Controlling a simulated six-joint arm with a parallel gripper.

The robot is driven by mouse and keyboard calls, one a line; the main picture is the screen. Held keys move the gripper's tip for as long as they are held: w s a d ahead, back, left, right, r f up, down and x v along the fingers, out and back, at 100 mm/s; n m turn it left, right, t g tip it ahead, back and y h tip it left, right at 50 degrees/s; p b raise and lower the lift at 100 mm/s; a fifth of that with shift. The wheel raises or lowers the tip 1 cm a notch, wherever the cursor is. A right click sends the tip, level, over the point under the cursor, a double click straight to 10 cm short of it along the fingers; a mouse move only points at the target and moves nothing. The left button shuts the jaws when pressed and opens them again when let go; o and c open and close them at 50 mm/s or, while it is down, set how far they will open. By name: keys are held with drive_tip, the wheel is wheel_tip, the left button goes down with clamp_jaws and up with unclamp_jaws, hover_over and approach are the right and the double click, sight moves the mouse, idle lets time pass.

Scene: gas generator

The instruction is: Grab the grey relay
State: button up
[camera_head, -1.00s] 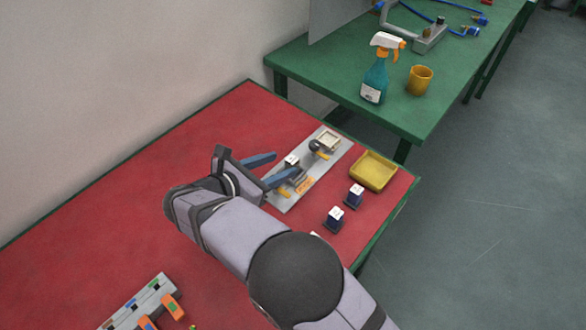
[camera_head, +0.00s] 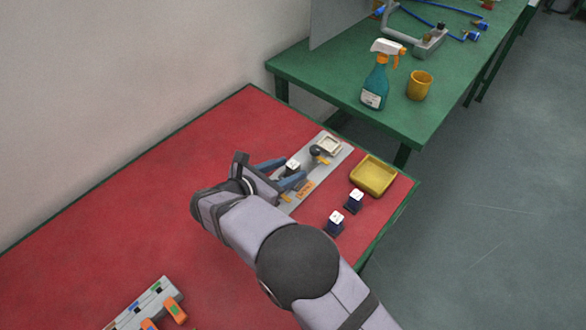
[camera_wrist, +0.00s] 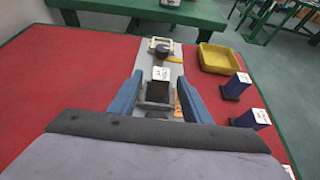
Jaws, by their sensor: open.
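The grey relay, a small block with a white top and a dark body, stands on the light grey plate (camera_head: 333,158). Its white top shows in the head view (camera_head: 292,166) and the wrist view (camera_wrist: 161,73). My gripper (camera_head: 295,169) is open, with its two blue fingers on either side of the relay. In the wrist view, my gripper (camera_wrist: 160,80) has one finger left and one right of the relay, with a visible gap on each side. I cannot tell how far the fingertips are above the plate.
Two dark blue relays with white tops (camera_head: 356,200) (camera_head: 335,222) stand right of the plate. A yellow tray (camera_head: 372,193) lies near the red table's right edge. A dark knob (camera_head: 315,151) and a pale square socket (camera_head: 329,146) sit farther along the plate.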

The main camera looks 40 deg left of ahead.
sight(293, 164)
drive_tip(key=shift+x, duration=1.25)
clamp_jaws()
wheel_tip(293, 164, up, 10)
drive_tip(key=shift+r+b, duration=0.1)
drive_tip(key=shift+b, duration=0.55)
